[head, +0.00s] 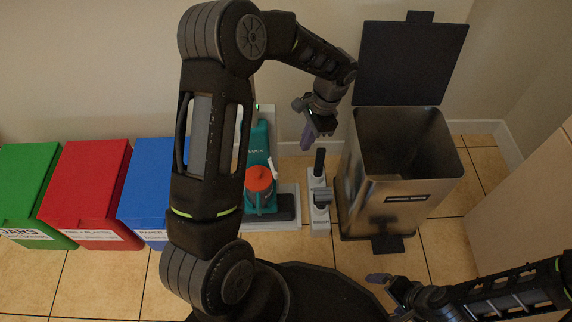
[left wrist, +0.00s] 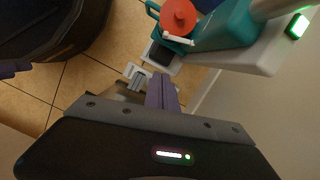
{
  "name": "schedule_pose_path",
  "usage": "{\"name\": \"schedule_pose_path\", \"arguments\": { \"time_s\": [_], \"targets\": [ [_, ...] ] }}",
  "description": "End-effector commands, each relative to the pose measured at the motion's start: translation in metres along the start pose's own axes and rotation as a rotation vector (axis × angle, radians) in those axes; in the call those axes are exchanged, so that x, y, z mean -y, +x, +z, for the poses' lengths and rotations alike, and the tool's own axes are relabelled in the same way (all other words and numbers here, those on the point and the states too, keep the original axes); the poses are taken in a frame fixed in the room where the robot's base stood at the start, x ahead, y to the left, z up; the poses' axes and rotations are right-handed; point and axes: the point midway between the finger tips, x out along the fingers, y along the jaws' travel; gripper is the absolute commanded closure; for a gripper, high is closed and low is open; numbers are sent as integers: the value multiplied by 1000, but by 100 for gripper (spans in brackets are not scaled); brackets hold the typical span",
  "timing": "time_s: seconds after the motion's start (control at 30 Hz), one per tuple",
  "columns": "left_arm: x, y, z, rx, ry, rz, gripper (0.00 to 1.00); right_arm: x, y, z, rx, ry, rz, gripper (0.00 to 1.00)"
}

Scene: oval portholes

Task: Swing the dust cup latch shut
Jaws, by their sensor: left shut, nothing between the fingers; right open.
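The teal vacuum (head: 262,145) stands on a pale base against the wall and holds an orange-topped dust cup (head: 259,179). The latch (head: 272,168) is a thin white bar at the cup's upper right, tilted. In the left wrist view the latch (left wrist: 178,39) sticks out beside the orange cup lid (left wrist: 178,15). My left gripper (head: 307,142) is shut and empty, up and to the right of the latch and apart from it. Its purple fingers (left wrist: 162,92) show below the latch in the wrist view. My right gripper (head: 387,291) is open and empty at the lower right.
A grey-white stand with a black handle (head: 319,190) is right of the vacuum. A metal bin (head: 385,205) with its black lid up (head: 410,62) stands further right. Green (head: 25,180), red (head: 88,185) and blue (head: 148,190) bins line the left. My left arm covers part of the scene.

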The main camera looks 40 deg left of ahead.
Motion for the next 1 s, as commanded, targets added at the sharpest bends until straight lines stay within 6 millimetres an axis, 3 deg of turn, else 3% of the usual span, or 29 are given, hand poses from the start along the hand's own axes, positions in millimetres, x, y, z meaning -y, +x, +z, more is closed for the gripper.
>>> {"name": "schedule_pose_path", "arguments": {
  "time_s": [0.47,0.67,1.0],
  "targets": [
    [-1,12,0,0,2,3,100,-2,5,0,-1,0,0,0],
    [-1,41,-1,-1,3,4,100,-6,18,-1,-7,0,0,0],
    [-2,110,-1,0,3,4,100,-15,48,-4,-21,2,0,0]
  ]
}}
